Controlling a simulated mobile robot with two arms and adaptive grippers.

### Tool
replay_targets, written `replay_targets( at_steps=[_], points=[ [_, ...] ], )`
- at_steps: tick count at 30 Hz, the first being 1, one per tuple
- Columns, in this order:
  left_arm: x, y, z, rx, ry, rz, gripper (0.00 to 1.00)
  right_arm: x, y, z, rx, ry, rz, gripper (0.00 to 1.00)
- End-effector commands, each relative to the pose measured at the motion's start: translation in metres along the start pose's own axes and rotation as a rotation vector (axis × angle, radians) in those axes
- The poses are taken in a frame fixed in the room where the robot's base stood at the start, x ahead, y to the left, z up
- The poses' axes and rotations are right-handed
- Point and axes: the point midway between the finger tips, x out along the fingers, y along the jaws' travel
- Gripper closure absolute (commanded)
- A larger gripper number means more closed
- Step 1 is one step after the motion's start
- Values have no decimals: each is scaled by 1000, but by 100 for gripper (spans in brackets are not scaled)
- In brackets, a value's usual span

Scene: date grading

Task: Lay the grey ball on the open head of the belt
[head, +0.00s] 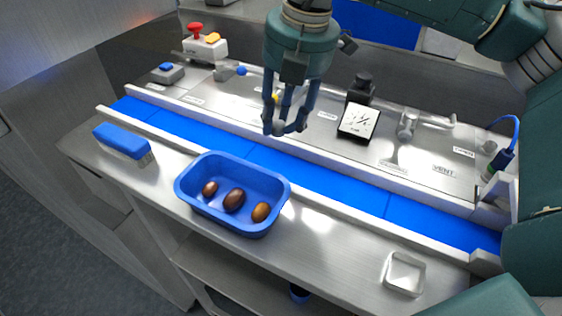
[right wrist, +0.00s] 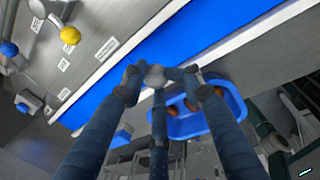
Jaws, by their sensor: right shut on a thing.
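My right gripper (head: 286,128) hangs from above over the blue belt (head: 340,184), its fingers pointing down. Its fingers are closed on the small grey ball (head: 279,129), which is mostly covered by the fingertips. In the right wrist view the grey ball (right wrist: 155,76) shows between the fingertips, with the belt (right wrist: 185,40) behind it. The ball appears above the belt, near its middle length and beyond the blue tray; the exact height is hard to tell. The belt runs from upper left to lower right between metal rails. My left gripper is not in view.
A blue tray (head: 187,178) holding three brown dates stands in front of the belt. A blue brush (head: 122,141) lies to its left, and a clear square dish (head: 404,274) to its right. Behind the belt are a small card stand (head: 358,121), knobs and a red stop button (head: 195,29).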

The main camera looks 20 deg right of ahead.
Motion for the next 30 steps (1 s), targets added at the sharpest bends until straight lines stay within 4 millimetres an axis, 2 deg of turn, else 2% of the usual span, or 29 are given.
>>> replay_targets(
  at_steps=[1,10,18,30],
  points=[
    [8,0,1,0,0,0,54,12,-2,0,0,0,1,90],
    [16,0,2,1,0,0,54,33,-6,0,1,1,1,90],
    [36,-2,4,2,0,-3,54,77,-15,0,1,1,1,90],
    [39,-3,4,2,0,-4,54,81,-16,0,1,1,2,90]
  ],
)
